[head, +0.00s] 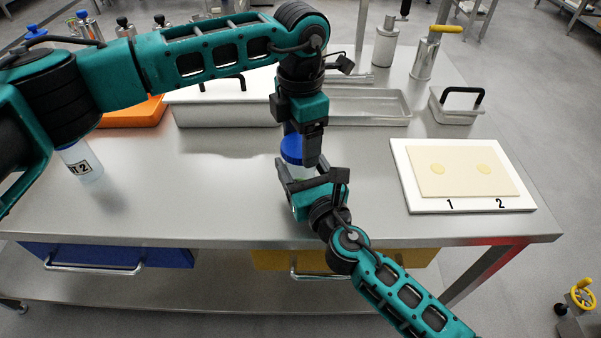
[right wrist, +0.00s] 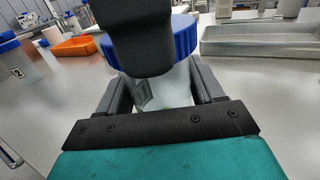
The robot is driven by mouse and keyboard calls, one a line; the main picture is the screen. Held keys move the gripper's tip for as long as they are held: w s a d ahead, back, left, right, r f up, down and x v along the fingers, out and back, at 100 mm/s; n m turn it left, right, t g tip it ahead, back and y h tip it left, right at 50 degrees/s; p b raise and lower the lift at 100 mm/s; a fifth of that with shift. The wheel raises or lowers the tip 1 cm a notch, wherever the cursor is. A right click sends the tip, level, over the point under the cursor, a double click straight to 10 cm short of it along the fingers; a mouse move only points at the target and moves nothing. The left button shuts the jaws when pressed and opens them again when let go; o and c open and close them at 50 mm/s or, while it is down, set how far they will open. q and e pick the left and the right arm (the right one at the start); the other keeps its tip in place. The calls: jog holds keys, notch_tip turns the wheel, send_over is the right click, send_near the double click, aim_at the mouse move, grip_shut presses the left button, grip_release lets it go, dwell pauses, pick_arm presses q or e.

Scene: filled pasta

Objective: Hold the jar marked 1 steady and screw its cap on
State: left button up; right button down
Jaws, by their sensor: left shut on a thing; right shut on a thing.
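A clear jar (right wrist: 172,92) stands upright on the steel table, with a blue ribbed cap (head: 291,149) at its top. The cap also shows in the right wrist view (right wrist: 185,38). Part of a label shows on the jar, but its number cannot be read. My left gripper (head: 302,150) points down from above and is shut on the blue cap; its fingers hide part of it. My right gripper (head: 301,182) comes in from the front and is shut around the jar body, below the cap. Whether the cap sits level on the threads cannot be told.
Another jar (head: 84,165), its label ending in 2, stands at the left under my left arm. A white board (head: 405,190) with a dough sheet lies at the right. Steel trays (head: 395,107) and an orange bin (head: 135,115) stand behind. The table's front middle is clear.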

pick_arm(q)
jog(key=shift+m, duration=0.4)
jog(key=o, duration=1.2)
jog(key=shift+c, duration=0.2)
jog(key=shift+r, duration=2.3)
jog(key=shift+c, duration=0.4)
notch_tip(320, 180, up, 4)
jog(key=n, duration=0.4)
jog(key=shift+f+n, duration=0.25)
jog(key=shift+n, duration=0.05)
